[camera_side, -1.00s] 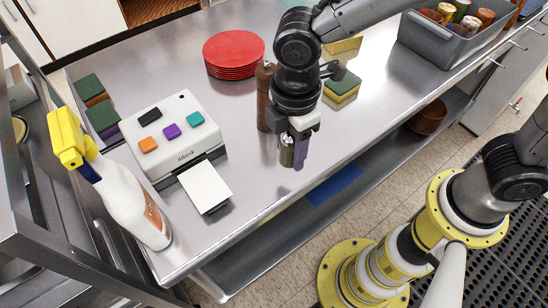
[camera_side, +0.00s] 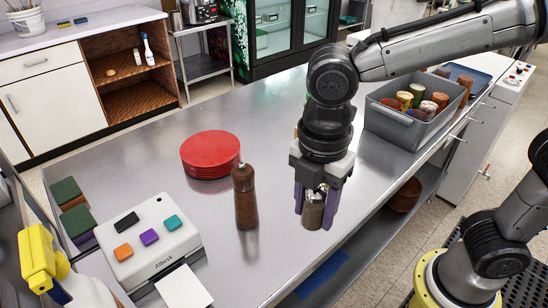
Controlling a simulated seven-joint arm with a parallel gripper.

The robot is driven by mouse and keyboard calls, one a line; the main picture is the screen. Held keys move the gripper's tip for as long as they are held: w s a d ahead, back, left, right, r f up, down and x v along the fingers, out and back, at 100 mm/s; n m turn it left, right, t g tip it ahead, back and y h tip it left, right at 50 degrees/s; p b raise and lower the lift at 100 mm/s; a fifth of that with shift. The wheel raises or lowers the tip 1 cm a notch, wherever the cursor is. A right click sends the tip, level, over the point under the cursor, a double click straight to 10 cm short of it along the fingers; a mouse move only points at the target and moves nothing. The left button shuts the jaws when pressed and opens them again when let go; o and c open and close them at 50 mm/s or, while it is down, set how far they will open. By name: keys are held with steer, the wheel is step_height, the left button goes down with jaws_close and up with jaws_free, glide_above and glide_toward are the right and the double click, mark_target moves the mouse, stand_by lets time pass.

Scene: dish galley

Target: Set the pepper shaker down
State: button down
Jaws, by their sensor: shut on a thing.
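The pepper shaker (camera_side: 313,212) is a small dark olive-brown cylinder with a metal top. My gripper (camera_side: 317,201) points down and is shut on it, one purple finger on each side. It is upright near the front edge of the steel counter (camera_side: 280,258). I cannot tell whether its base touches the counter. A tall brown wooden mill (camera_side: 245,198) stands upright to the left of my gripper, apart from it.
A stack of red plates (camera_side: 210,153) sits behind the mill. A grey bin of several jars (camera_side: 415,110) stands at the back right. A white device with coloured buttons (camera_side: 147,240), sponges (camera_side: 68,193) and a spray bottle (camera_side: 45,265) are at left. Counter between mill and gripper is clear.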

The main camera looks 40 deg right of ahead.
steer(key=w+d+m, duration=0.1)
steer(key=w+d, duration=0.5)
steer(key=w, duration=0.4)
steer(key=w+d+m, duration=0.1)
steer(key=w+d, duration=0.6)
steer(key=w, duration=0.2)
steer(key=w+d+f+m, duration=0.2)
steer(key=w+d+f, duration=0.1)
steer(key=d, duration=0.5)
glide_above(268, 148)
steer(key=s, duration=0.1)
step_height(268, 148, down, 8)
steer(key=shift+f, duration=0.15)
steer(key=shift+w+f, duration=0.65)
steer(key=shift+f, duration=0.15)
steer(key=shift+s+f, duration=0.1)
steer(key=shift+f, duration=1.3)
steer(key=shift+f, duration=0.15)
